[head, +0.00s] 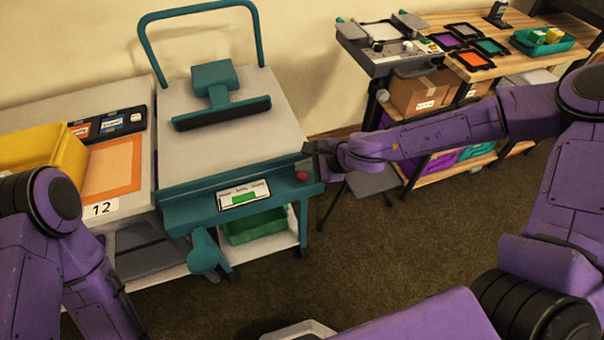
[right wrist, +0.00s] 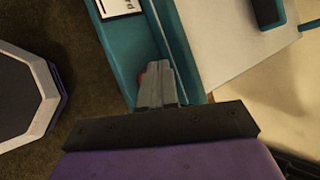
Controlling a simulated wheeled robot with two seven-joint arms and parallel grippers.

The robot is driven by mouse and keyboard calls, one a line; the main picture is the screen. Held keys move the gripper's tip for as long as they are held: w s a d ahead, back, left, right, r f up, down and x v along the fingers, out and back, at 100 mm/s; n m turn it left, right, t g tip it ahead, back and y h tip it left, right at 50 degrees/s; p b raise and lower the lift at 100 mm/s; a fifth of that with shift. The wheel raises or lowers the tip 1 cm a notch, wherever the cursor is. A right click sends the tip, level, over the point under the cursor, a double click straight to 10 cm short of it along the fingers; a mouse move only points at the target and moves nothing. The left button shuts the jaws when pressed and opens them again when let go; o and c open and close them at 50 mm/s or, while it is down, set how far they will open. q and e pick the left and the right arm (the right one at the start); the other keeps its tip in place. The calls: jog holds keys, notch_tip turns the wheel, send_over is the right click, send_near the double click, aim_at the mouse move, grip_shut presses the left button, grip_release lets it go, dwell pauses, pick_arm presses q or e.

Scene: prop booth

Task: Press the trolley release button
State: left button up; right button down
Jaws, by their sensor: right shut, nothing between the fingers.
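The trolley (head: 180,206) is teal with a pale grey top, a tall teal handle at the back and a dark-edged T-shaped piece on top. A small red button (head: 302,176) sits at the right end of its teal front bar. My right gripper (head: 311,149) is shut and empty, its tip just above and beside the button. In the right wrist view the shut fingers (right wrist: 156,82) lie over the teal bar and hide most of the button; only a sliver of red (right wrist: 141,78) shows. I cannot tell whether they touch. My left gripper is out of view.
A label panel with a green patch (head: 244,196) is on the trolley's front, above a green bin (head: 252,226). A side table with a yellow bin (head: 42,148) and an orange-framed mat (head: 112,168) adjoins on the left. A wooden workbench (head: 470,70) stands back right. Carpet between is mostly clear.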

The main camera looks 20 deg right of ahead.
aim_at(305, 177)
jog(key=shift+f+b, duration=0.3)
jog(key=shift+f, duration=0.15)
jog(key=shift+f+b, duration=0.4)
jog(key=shift+f, duration=0.1)
dwell(0.6)
jog(key=shift+r, duration=0.1)
jog(key=shift+r+p, duration=0.8)
jog(key=shift+p, duration=0.15)
jog(key=shift+r, duration=0.1)
notch_tip(305, 177, up, 5)
jog(key=p, duration=0.5)
